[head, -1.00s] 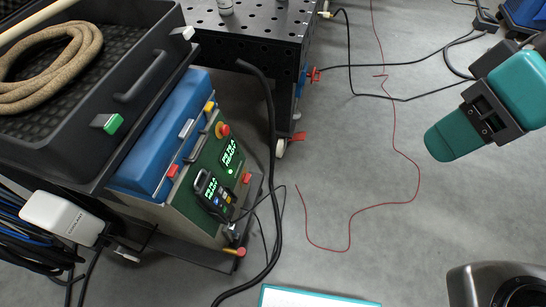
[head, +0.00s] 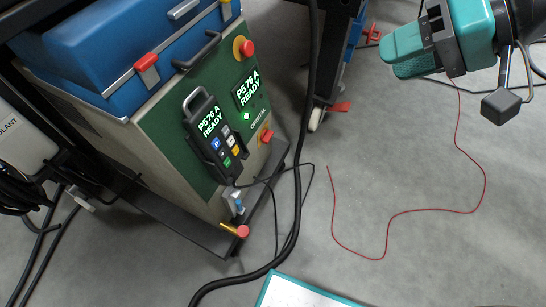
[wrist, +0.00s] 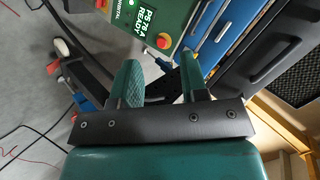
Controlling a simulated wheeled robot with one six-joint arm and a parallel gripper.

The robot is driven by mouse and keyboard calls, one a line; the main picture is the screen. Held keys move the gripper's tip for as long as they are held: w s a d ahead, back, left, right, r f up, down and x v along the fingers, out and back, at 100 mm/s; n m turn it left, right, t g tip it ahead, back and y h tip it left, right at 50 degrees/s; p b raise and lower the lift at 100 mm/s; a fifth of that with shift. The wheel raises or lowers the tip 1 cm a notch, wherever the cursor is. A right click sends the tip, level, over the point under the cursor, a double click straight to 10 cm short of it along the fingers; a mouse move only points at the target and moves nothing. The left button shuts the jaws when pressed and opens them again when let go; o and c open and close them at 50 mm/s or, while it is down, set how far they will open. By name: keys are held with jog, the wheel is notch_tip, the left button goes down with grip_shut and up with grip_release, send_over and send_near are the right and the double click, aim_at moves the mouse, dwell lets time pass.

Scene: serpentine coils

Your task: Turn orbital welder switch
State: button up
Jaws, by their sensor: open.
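The orbital welder (head: 165,150) has a green front panel with a lit display (head: 247,91) reading "PS 76 A READY". A red switch (head: 266,135) sits low at the panel's right, and a red stop button on a yellow base (head: 243,47) sits higher. In the wrist view the red switch (wrist: 101,4) is at the top edge, and the stop button (wrist: 164,41) shows between the fingers. My gripper (head: 390,62) is right of the welder, apart from it. Its teal fingers (wrist: 161,78) are open and empty.
A handheld pendant (head: 212,135) hangs on the panel. A thick black cable (head: 305,130) runs down right of the welder. A red wire (head: 410,212) lies on the grey floor. A blue case (head: 110,50) sits on top. Floor at right is mostly clear.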

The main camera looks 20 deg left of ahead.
jog(key=w+a+f+m+y+b, duration=0.1)
jog(key=w+a+f+b, duration=0.15)
jog(key=f+b, duration=0.55)
jog(key=w+a+f+m+y+b, duration=0.1)
jog(key=w+f+y+b, duration=0.15)
jog(key=f+b, duration=0.55)
jog(key=w+a+f+m+y+b, duration=0.1)
jog(key=w+a+f+b, duration=0.3)
jog(key=f, duration=0.7)
jog(key=m+t+y+b, duration=0.2)
jog(key=m+y+b, duration=0.2)
jog(key=b, duration=0.5)
send_near(267, 137)
jog(key=w+a+b, duration=0.1)
jog(key=a+b, duration=0.3)
jog(key=a, duration=0.4)
jog(key=shift+w+f+h, duration=0.1)
jog(key=shift+w+h, duration=0.05)
jog(key=shift+h, duration=0.1)
grip_shut()
